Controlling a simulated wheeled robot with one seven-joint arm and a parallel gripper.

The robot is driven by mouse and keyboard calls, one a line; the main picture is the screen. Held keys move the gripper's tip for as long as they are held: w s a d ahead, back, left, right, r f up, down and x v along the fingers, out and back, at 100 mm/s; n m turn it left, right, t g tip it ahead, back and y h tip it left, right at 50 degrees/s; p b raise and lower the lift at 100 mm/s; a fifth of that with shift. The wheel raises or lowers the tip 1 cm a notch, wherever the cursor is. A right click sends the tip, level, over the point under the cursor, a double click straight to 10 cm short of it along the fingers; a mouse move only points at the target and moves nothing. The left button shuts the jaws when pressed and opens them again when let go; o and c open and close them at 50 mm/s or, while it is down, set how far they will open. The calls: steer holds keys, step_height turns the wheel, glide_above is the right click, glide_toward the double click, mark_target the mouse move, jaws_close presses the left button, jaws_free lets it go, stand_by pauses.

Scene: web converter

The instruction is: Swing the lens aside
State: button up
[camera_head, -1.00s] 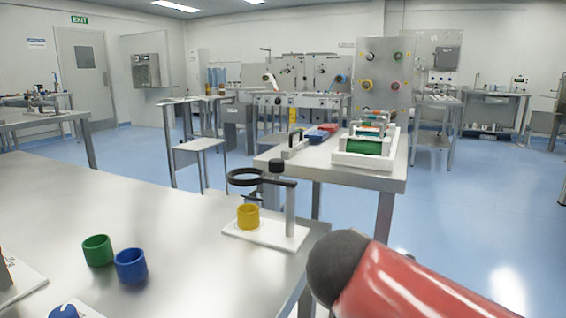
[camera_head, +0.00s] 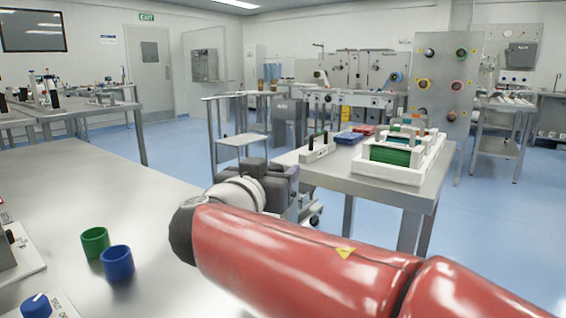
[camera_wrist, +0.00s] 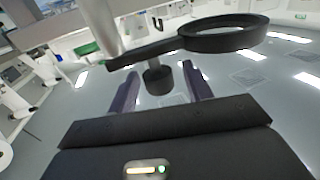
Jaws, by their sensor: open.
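The lens is a black ring (camera_wrist: 225,37) on a flat black arm (camera_wrist: 140,55), seen in the wrist view beside a pale post (camera_wrist: 100,18). A dark round knob (camera_wrist: 158,78) hangs by the lens arm in that picture. My gripper (camera_wrist: 160,88) is open; the knob shows between its two purple-grey fingers, with a gap on each side. I cannot tell how deep it sits between them. In the head view my gripper (camera_head: 284,185) is partly hidden by my red arm, which also covers the lens stand's base and yellow cup.
A green cup (camera_head: 95,242) and a blue cup (camera_head: 117,262) stand on the steel table (camera_head: 60,190), left of my arm. A panel with a blue knob (camera_head: 36,305) is at the near left. A second table (camera_head: 330,172) bears white racks behind my gripper.

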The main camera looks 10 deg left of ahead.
steer(key=shift+w+d, duration=0.15)
steer(key=shift+w, duration=1.05)
jaws_close()
